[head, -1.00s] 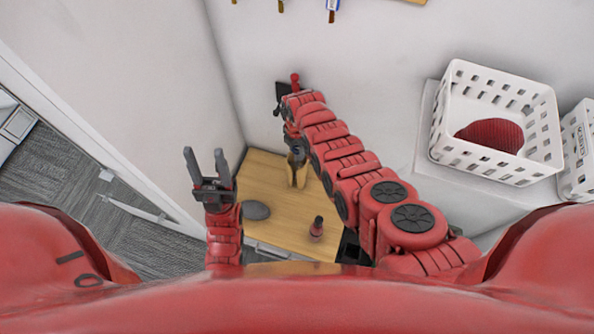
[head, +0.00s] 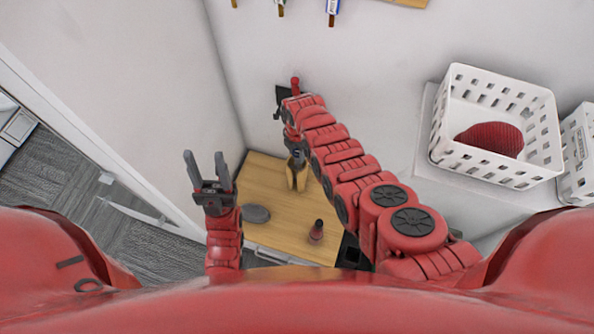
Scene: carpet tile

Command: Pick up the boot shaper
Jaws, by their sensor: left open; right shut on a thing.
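The boot shaper appears to be the tan, wooden-looking piece (head: 297,176) at the far part of the wooden tabletop (head: 272,196). My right gripper (head: 295,155) reaches in over it and is shut on its upper end, with the fingers partly hidden by my arm. The piece hangs or stands upright below the fingers; I cannot tell whether it touches the tabletop. My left gripper (head: 207,168) is open and empty, pointing up at the left of the table.
A grey round disc (head: 256,214) and a dark red bottle-like item (head: 316,231) are on the tabletop. A white basket (head: 470,148) with a dark red ribbed item (head: 491,138) sits on a ledge at right. Walls close in behind and left of the table.

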